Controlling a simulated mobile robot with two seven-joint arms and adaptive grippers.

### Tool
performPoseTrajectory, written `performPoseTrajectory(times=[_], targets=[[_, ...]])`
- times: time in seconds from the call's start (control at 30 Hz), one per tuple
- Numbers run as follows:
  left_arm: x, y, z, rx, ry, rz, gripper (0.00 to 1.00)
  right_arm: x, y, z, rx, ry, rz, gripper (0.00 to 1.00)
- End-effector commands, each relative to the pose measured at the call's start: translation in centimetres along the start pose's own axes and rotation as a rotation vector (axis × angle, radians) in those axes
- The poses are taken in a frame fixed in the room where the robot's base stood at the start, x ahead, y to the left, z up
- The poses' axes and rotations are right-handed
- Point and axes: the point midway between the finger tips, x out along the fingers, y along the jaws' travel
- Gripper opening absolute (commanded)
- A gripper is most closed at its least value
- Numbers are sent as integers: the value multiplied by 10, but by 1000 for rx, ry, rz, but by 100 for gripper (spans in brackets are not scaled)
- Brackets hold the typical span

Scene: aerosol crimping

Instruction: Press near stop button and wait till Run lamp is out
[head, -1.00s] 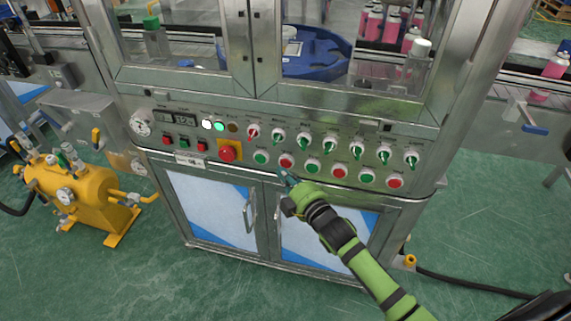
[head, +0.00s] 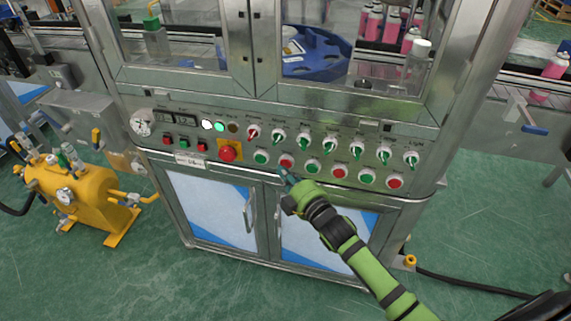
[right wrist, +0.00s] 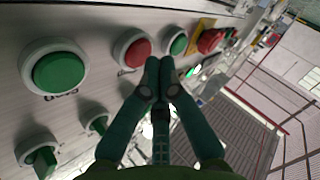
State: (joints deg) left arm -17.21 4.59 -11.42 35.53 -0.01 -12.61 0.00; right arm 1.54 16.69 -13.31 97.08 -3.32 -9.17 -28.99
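The control panel carries a row of round buttons. A red button (head: 286,161) sits just above my right gripper's (head: 284,175) tips; in the right wrist view it is the red button (right wrist: 134,49) with a pale ring. My right gripper's fingers are together and empty (right wrist: 160,66), with the tips close to this button's edge; I cannot tell whether they touch it. A green lamp (head: 219,126) is lit beside a bright white lamp (head: 207,124); a brownish lamp (head: 233,128) looks dark. The lamp labels are too small to read. My left gripper is not in view.
Green buttons (head: 261,157) (head: 313,166) flank the red one. A red mushroom button (head: 228,152) on a yellow plate is further left. Several selector switches (head: 330,145) stand above the buttons. A yellow tank (head: 85,195) stands at left.

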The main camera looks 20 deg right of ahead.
Motion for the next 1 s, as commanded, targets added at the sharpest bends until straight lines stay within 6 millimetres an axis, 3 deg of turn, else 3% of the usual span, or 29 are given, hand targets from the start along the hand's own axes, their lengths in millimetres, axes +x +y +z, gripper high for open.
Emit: performPoseTrajectory(times=[1.0], targets=[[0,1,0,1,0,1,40,7,5,5,-1,1,0,0]])
